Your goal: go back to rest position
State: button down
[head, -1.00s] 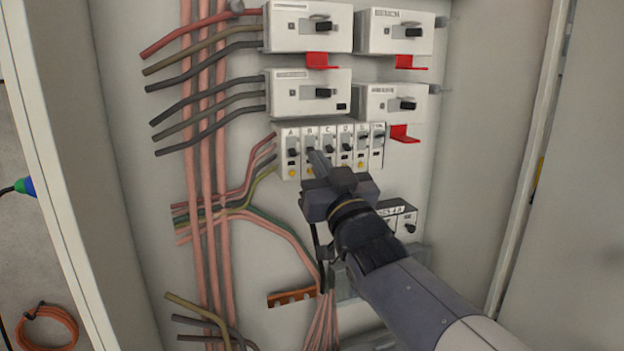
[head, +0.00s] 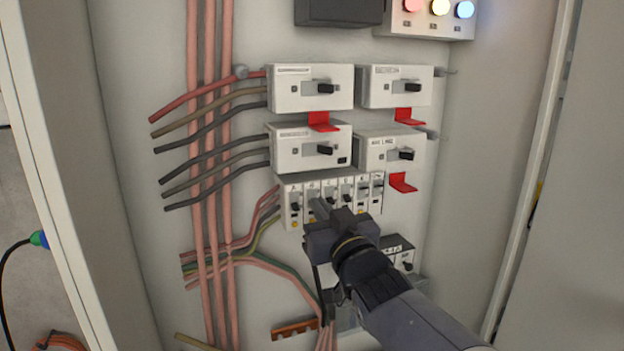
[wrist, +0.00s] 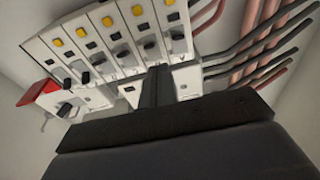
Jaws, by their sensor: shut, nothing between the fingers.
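My gripper (head: 322,209) is shut and empty. In the head view its tip is in front of the row of small breakers (head: 290,205), and it hides the lower part of some of them. I cannot tell whether the tip touches a breaker. In the wrist view the shut fingers (wrist: 158,88) point at the breaker row (wrist: 105,45), which shows black levers and yellow buttons. My arm reaches in from the lower right.
Larger white breakers (head: 312,88) with red tabs (head: 402,182) stand above the row. Bent cables (head: 205,150) run down the left. Coloured lamps (head: 440,8) and a black box (head: 338,10) are at the top. Cabinet walls (head: 490,150) bound both sides.

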jog(key=s+d+r+g+h+p, duration=0.1)
jog(key=s+p, duration=0.5)
jog(key=p, duration=0.7)
notch_tip(320, 180, up, 2)
jog(key=shift+d+r+g, duration=0.25)
jog(key=shift+d+g, duration=0.45)
jog(key=shift+g, duration=0.3)
jog(key=w+a+f+t+b, duration=0.2)
jog(key=w+b, duration=0.3)
jog(key=b, duration=0.5)
jog(key=shift+w+a+f+y, duration=0.15)
jog(key=shift+w+f+y, duration=0.2)
jog(key=shift+f, duration=0.2)
jog(key=f+t+b, duration=0.1)
jog(key=b, duration=0.3)
jog(key=shift+w, duration=0.15)
jog(key=f+t+y+b, duration=0.1)
jog(key=b, duration=0.6)
jog(key=shift+f+t, duration=0.2)
jog(key=shift+t, duration=0.1)
